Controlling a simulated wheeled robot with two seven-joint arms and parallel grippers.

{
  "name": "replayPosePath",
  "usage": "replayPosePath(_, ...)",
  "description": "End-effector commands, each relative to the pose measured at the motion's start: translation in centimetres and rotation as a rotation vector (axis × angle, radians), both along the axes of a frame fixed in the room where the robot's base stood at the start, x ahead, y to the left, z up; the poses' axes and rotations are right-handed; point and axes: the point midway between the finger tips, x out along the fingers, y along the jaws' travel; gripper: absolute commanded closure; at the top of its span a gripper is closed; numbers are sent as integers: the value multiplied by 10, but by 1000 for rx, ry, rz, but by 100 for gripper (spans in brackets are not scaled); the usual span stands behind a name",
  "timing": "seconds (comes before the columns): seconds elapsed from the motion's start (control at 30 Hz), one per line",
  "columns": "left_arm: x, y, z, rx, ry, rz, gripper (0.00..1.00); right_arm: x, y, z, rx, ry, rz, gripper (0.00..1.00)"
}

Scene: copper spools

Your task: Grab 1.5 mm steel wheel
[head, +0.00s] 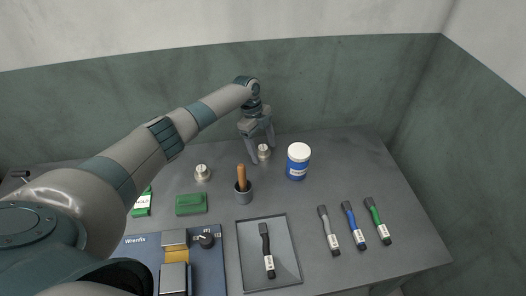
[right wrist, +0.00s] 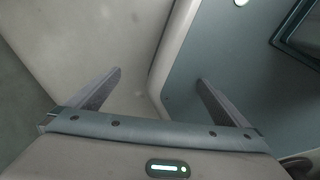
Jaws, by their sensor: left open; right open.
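Two small pale metal spools stand at the back of the grey table in the head view. One spool (head: 202,172) stands at left, in the open. The other spool (head: 264,152) stands at the fingers of my left gripper (head: 262,148), which points down over it, open. I cannot tell whether the fingers touch it. The labels are too small to read, so I cannot tell which is the 1.5 mm steel one. My right gripper (right wrist: 160,90) shows in the right wrist view, open and empty, with no spool in sight.
A blue jar with a white lid (head: 298,161) stands right of my left gripper. A grey cup (head: 243,192) with a wooden handle stands in front.

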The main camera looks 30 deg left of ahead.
Motion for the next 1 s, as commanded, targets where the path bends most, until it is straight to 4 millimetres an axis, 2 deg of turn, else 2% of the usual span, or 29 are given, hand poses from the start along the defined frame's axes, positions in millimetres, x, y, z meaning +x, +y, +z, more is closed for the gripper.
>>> replayPosePath(0.43,0,0,0,0,-1,0,29,12,2,0,4,-18,3,0)
replayPosePath(0.47,0,0,0,0,-1,0,31,12,2,0,4,-18,3,0)
replayPosePath(0.6,0,0,0,0,-1,0,65,12,6,0,7,-18,4,0)
replayPosePath(0.67,0,0,0,0,-1,0,76,12,7,0,9,-18,4,0)
replayPosePath(1.0,1,0,3,0,-2,1,76,10,9,-1,10,-15,3,0)
